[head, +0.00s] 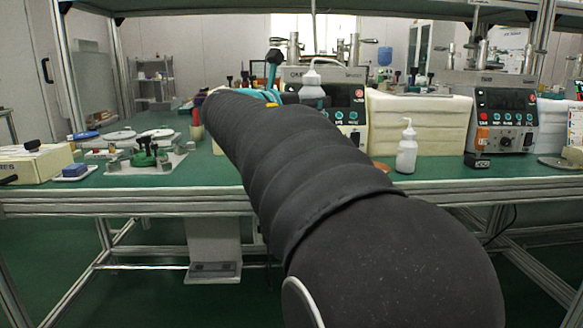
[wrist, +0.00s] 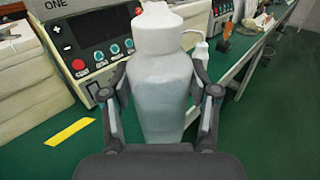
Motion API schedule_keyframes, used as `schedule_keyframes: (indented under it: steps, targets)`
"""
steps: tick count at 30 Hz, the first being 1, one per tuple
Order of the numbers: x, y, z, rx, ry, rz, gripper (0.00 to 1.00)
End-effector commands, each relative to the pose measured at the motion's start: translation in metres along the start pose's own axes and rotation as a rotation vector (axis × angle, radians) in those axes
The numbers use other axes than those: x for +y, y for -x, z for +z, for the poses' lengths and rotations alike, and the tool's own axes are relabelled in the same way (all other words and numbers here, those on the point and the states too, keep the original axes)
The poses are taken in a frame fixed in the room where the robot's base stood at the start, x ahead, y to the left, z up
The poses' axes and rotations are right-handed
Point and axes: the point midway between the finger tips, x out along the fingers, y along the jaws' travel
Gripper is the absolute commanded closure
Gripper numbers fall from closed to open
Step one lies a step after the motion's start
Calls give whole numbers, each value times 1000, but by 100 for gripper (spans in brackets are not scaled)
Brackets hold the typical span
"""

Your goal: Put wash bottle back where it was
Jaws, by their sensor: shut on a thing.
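A white wash bottle (wrist: 160,95) stands upright between the fingers of my gripper (wrist: 163,80), which is shut on its sides in the wrist view. In the head view the held wash bottle (head: 311,91) shows in front of a control unit, with its spout up. My arm hides its base and most of the gripper there, so I cannot tell how far it is above the bench. A second white wash bottle (head: 407,152) stands on the green bench to the right; it also shows in the wrist view (wrist: 201,49), behind the held one.
A yellow strip (wrist: 70,132) marks the green bench top left of the held bottle. Control units (head: 345,107) and cream blocks (head: 415,118) line the back. An orange-topped item (head: 480,145) stands farther right. Lapping plates and a green-based fixture (head: 146,153) are at left. Bare bench shows near the front edge.

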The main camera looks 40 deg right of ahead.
Motion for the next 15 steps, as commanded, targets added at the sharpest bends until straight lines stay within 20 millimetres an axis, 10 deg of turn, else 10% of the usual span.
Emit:
schedule_keyframes:
  steps: [15]
  targets:
    - [60,-56,-50,0,1,21,89]
